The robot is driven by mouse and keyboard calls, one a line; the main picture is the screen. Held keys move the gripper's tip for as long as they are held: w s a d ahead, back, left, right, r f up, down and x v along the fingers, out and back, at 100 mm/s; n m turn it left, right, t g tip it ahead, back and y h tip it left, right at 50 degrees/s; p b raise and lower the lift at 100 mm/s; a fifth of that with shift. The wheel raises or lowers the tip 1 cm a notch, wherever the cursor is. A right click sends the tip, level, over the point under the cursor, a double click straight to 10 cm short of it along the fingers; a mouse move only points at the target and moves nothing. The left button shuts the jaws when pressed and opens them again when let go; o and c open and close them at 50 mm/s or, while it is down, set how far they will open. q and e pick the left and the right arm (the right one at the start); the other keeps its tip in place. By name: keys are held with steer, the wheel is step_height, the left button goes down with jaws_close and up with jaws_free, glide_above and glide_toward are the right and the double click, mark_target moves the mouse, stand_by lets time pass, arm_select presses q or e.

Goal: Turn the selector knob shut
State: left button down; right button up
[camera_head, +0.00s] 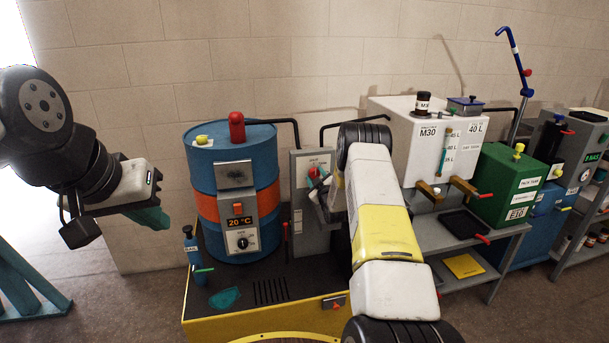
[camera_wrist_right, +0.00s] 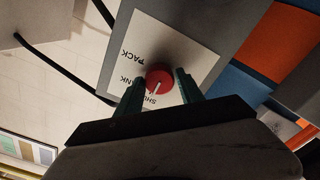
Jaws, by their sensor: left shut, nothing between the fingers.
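The selector knob (camera_head: 314,173) is red and sits on a white plate on the grey panel beside the blue drum. In the right wrist view the knob (camera_wrist_right: 159,80) has a white line that points toward the partly hidden "SHUT" label. My right gripper (camera_wrist_right: 160,82) has its green fingers parted, one on each side of the knob, with almost no gap showing. Whether they press on it I cannot tell. My left gripper (camera_head: 152,217) is shut and empty at the left, well away from the panel.
The blue drum (camera_head: 233,161) with an orange band and a temperature dial stands left of the panel. A white M30 tank (camera_head: 409,142) and a green box (camera_head: 506,187) stand to the right. Black hoses (camera_wrist_right: 65,66) run beside the panel.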

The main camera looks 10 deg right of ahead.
steer(key=shift+o, duration=1.1)
steer(key=shift+s, duration=0.1)
steer(key=s, duration=0.7)
steer(key=shift+s+d, duration=0.15)
steer(key=shift+s, duration=0.15)
steer(key=shift+r, duration=0.1)
